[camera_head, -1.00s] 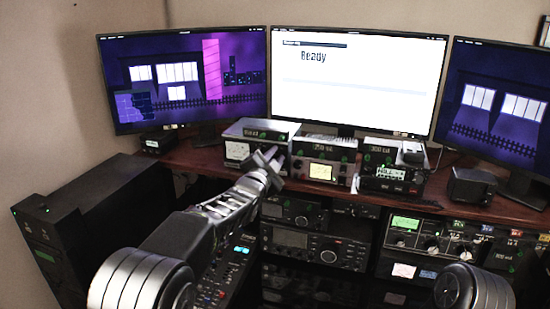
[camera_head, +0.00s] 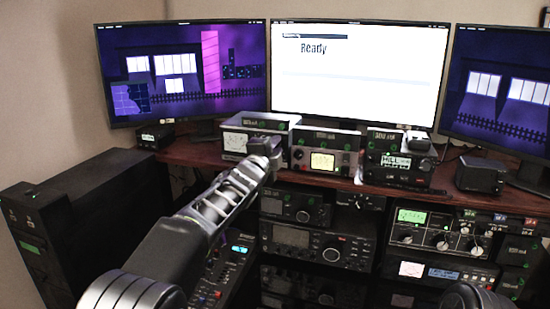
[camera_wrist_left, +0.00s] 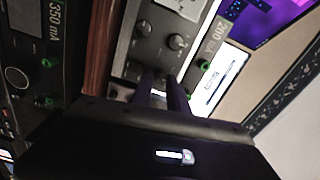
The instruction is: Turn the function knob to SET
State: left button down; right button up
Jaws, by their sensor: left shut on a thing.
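A grey and white tuner box (camera_head: 233,142) with a white meter stands at the left of the desk row. My left gripper (camera_head: 264,146) is at the right part of its front and covers that part. In the left wrist view the gripper's dark fingers (camera_wrist_left: 165,92) are close together on a small knob at the tuner's dark front panel. The knob is mostly hidden between the fingers. Two other round knobs, one nearer (camera_wrist_left: 176,42) and one farther (camera_wrist_left: 143,28), show beside a white meter. The knob legends, including SET, are too small to read. My right gripper is out of view.
A second tuner (camera_head: 323,160) with a lit meter stands close on the right, with a small radio (camera_head: 398,170) beyond it. Monitors (camera_head: 358,75) stand behind. Racked radios (camera_head: 316,244) fill the space below the desk edge (camera_head: 190,152).

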pick_arm(q)
jog(key=shift+f+m+b, duration=0.1)
jog(key=shift+m+b, duration=0.35)
jog(key=shift+m, duration=0.25)
jog(key=c, duration=1.3)
grip_release()
